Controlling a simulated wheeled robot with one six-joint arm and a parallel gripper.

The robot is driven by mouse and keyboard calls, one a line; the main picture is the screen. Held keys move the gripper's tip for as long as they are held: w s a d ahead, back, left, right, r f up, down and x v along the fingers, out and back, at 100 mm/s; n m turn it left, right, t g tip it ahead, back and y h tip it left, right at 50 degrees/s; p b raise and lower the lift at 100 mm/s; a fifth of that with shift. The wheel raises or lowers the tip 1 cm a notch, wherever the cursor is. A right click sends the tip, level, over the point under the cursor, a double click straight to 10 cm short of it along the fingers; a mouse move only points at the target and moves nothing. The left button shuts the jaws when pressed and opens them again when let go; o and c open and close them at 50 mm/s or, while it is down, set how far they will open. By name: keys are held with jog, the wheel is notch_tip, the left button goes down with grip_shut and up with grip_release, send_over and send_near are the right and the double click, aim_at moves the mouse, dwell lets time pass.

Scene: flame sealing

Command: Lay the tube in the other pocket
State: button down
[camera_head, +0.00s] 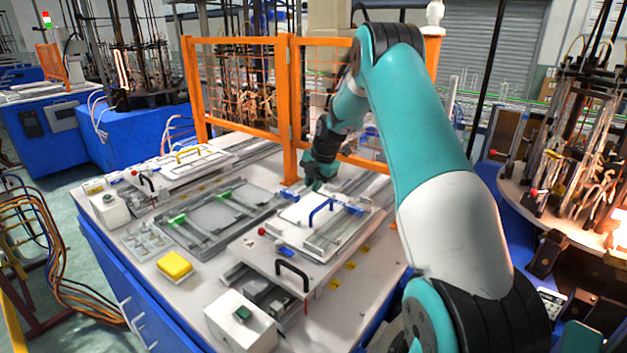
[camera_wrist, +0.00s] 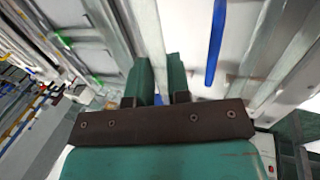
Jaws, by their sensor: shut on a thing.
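My gripper (camera_head: 316,184) is low over the back of the right-hand fixture on the white bench. In the wrist view its two green fingers (camera_wrist: 161,82) are close together, shut on a thin pale length that I take to be the tube (camera_wrist: 150,35). The tube is hard to tell from the metal rails behind it, and its ends are not clear. I cannot make it out in the head view. The left fixture (camera_head: 205,239) has green clips and an open frame. The right fixture (camera_head: 345,236) has blue clips and a white plate with a blue handle (camera_head: 320,208).
An orange mesh fence (camera_head: 290,110) stands right behind the gripper, its post close by. A white lid with a black handle (camera_head: 291,270) lies in front of the right fixture. A yellow block (camera_head: 174,265) and a white button box (camera_head: 240,325) are at the front.

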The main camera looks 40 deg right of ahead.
aim_at(312, 208)
notch_tip(312, 208, down, 3)
jog(key=shift+d+f+b, duration=0.1)
jog(key=shift+b, duration=0.55)
jog(key=shift+f+b, duration=0.95)
jog(key=shift+f, duration=0.2)
jog(key=shift+s+f+b, duration=0.1)
jog(key=shift+f+b, duration=0.1)
jog(key=shift+b, duration=0.1)
jog(key=c, duration=1)
grip_release()
jog(key=a+b+v, duration=0.1)
jog(key=b+v, duration=0.3)
jog(key=v, duration=1.3)
jog(key=shift+d+r+b, duration=0.3)
jog(key=shift+d+b, duration=0.05)
jog(key=shift+d, duration=0.05)
